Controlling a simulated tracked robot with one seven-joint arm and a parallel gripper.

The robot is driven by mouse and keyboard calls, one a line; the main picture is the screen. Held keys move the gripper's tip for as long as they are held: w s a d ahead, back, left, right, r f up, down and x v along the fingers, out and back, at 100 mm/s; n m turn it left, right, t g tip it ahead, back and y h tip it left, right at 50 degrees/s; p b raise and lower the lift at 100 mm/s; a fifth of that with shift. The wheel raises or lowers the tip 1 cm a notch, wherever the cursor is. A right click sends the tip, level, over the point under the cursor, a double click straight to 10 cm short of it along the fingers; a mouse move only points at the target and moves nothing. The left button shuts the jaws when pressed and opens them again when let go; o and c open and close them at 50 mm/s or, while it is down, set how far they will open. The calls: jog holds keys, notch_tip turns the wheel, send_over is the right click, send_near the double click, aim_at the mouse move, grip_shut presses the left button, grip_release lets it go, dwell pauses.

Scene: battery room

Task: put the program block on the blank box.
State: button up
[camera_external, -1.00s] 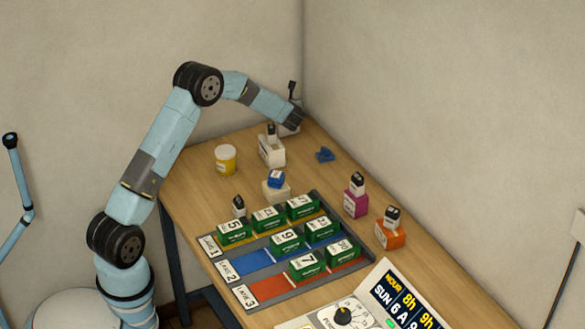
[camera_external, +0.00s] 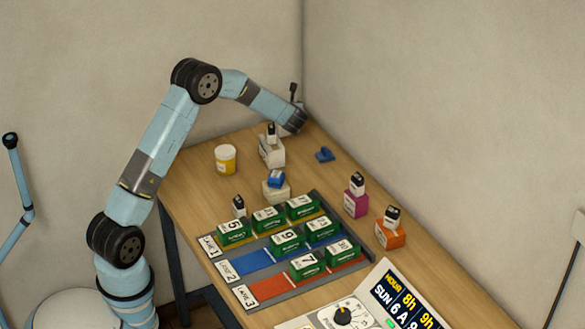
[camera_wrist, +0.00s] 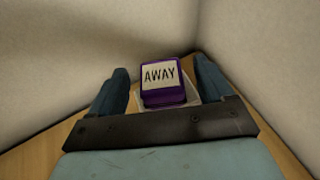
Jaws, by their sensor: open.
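My gripper (camera_external: 299,125) is low over the far corner of the table. In the wrist view its two fingers (camera_wrist: 161,72) are open, one on each side of a purple block (camera_wrist: 160,88) labelled AWAY. The block sits on or in a pale holder (camera_wrist: 193,101); contact with the fingers cannot be told. My gripper hides this block in the external view. A whitish box (camera_external: 272,156) with a dark-topped block stands nearer. I cannot tell by label which is the blank box.
A blue piece (camera_external: 325,154) lies on the table. A magenta box (camera_external: 355,204) and orange box (camera_external: 390,235) hold upright blocks. A lane tray (camera_external: 243,294) with green blocks and a control panel (camera_external: 342,318) fill the front.

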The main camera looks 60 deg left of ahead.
jog(key=v, duration=0.7)
jog(key=shift+d, duration=0.3)
jog(key=shift+s+r, duration=0.1)
jog(key=shift+s, duration=0.05)
jog(key=s+d+r+m+t+h, duration=0.3)
jog(key=d+r+m+t+h, duration=0.1)
jog(key=d+r+m, duration=0.6)
jog(key=s+d+r+m+t+h, duration=0.2)
jog(key=d+r+m+t+h, duration=0.2)
jog(key=d+r+m, duration=0.6)
jog(key=s+d+r+m+g+h, duration=0.1)
jog(key=s+d+m+h, duration=0.1)
jog(key=s+d+m, duration=0.35)
jog(key=s+d+r+m+g+h, duration=0.1)
jog(key=s+d+m+h, duration=0.15)
jog(key=s+m, duration=0.65)
jog(key=s+d+r+m+g+h, duration=0.1)
jog(key=s+d+m, duration=0.35)
jog(key=s, duration=0.55)
jog(key=s+f+m+g, duration=0.2)
jog(key=s+m, duration=0.3)
jog(key=s, duration=0.5)
jog(key=s+a+f+m+g+y, duration=0.1)
jog(key=s+m, duration=0.4)
jog(key=s, duration=0.5)
notch_tip(320, 180, down, 3)
jog(key=shift+s+r+g, duration=0.1)
jog(key=shift+s+g, duration=0.2)
jog(key=shift+g, duration=0.4)
